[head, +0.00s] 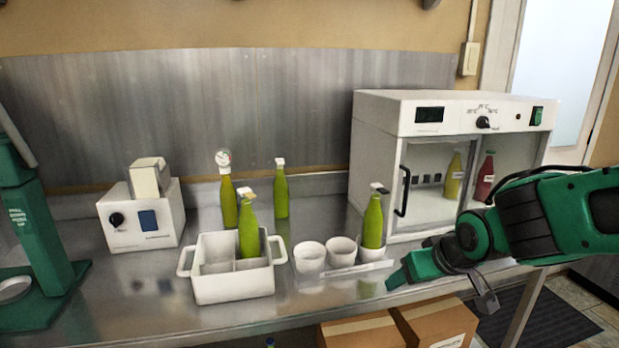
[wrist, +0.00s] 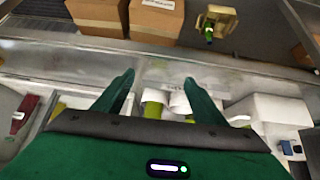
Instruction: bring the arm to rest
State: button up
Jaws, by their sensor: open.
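My green arm reaches in from the right in the head view, over the front right of the steel bench. My gripper (head: 440,290) is beside the front right corner of the bench, in front of the white incubator cabinet. In the wrist view my gripper (wrist: 155,85) shows two green fingers set wide apart. Nothing is held between them. The row of white cups and a green bottle (head: 373,222) standing in the right cup are just left of my gripper in the head view, apart from it.
A white two-handled crate (head: 234,287) holds one green bottle (head: 249,228). Two green bottles stand behind it. The incubator (head: 440,115) holds a yellow and a red bottle behind glass. A white device (head: 141,222) stands left. Cardboard boxes (head: 435,322) sit below the bench edge.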

jog(key=s+d+m+g+h, duration=0.25)
jog(key=s+d, duration=0.35)
jog(key=d, duration=0.4)
jog(key=s+d+m+g, duration=0.2)
jog(key=s+d+m, duration=0.1)
jog(key=s, duration=0.6)
jog(key=s+d+m+g+y, duration=0.1)
jog(key=s+d+m+g, duration=0.1)
jog(key=s+d, duration=0.4)
jog(key=s+m, duration=0.1)
jog(key=s, duration=0.2)
jog(key=shift+s+f+g, duration=0.3)
jog(key=shift+g, duration=0.05)
jog(key=shift+m+y, duration=0.25)
jog(key=shift+w+f, duration=0.25)
jog(key=shift+w, duration=0.4)
